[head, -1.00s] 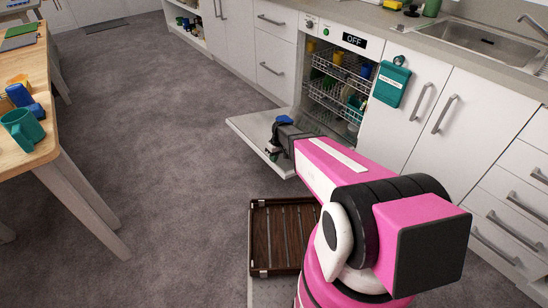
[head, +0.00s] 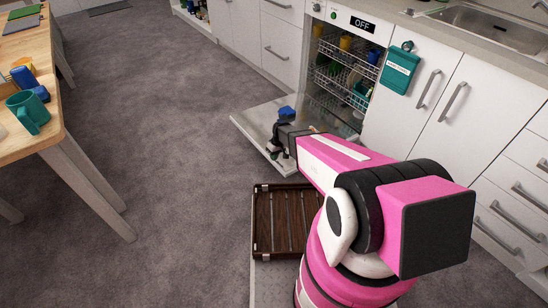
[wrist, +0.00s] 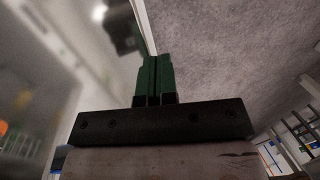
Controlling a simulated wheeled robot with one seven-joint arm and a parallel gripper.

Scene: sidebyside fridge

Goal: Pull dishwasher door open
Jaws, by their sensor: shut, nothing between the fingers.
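The dishwasher door (head: 250,120) is folded down and lies nearly flat, low in front of the dishwasher. The dishwasher interior (head: 345,75) is exposed, with wire racks holding cups and dishes. My gripper (head: 273,150) is at the outer part of the door in the head view, partly hidden by my wrist. In the wrist view my gripper's green fingers (wrist: 155,78) are together with nothing between them. The pale door edge (wrist: 146,28) runs just beyond the fingertips; whether they touch it I cannot tell.
A wooden table (head: 30,130) with a teal mug (head: 28,112) stands at left. White cabinets (head: 425,95) flank the dishwasher. The grey floor (head: 160,150) between is open.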

